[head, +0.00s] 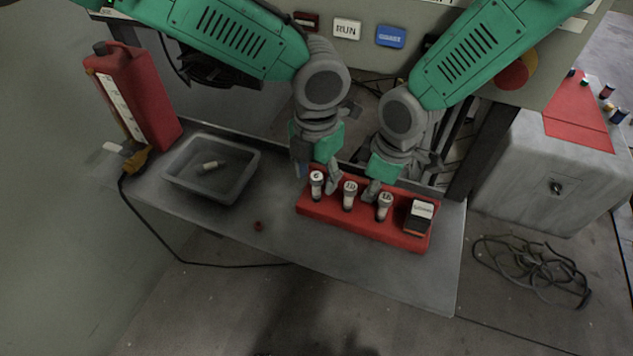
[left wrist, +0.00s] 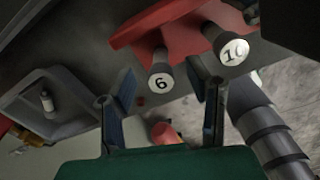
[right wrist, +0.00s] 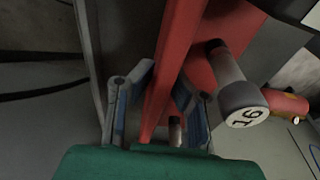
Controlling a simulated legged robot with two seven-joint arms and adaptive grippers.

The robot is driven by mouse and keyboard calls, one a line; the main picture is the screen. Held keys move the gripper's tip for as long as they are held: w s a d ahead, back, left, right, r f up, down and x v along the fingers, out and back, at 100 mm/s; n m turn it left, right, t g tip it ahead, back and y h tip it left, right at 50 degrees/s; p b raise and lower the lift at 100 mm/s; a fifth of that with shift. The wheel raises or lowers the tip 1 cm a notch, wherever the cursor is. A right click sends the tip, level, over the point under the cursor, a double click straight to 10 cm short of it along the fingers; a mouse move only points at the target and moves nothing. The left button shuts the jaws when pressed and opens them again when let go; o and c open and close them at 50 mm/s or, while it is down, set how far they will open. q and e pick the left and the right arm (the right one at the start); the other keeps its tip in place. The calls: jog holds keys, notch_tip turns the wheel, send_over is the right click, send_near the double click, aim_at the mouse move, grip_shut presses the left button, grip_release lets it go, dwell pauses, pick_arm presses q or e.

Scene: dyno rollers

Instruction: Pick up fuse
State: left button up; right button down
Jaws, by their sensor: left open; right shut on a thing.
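A red holder (head: 335,215) on the grey table carries three upright fuses, labelled 6 (head: 316,183), 10 (head: 349,194) and 16 (head: 385,204). My left gripper (head: 318,175) is open at the fuse 6, with a finger on each side. In the left wrist view, the fuse 6 (left wrist: 161,78) shows between the open fingers, and the fuse 10 (left wrist: 230,45) is to its right. My right gripper (head: 372,189) is at the holder's back edge by the fuse 16. In the right wrist view, its fingers are on either side of the red holder's edge (right wrist: 172,75), beside the fuse 16 (right wrist: 237,92).
A grey bin (head: 180,190) with a small pale fuse-like piece (head: 210,165) stands left on the table. A red canister (head: 140,95) is behind it. A black-and-white block (head: 418,217) sits in the holder's right end. A small red piece (head: 258,226) lies in front.

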aim_at(316, 176)
pick_arm(q)
jog(key=shift+f, duration=0.55)
grip_shut()
notch_tip(316, 176, up, 17)
dwell(0.9)
pick_arm(e)
jog(key=c, duration=1.5)
grip_release()
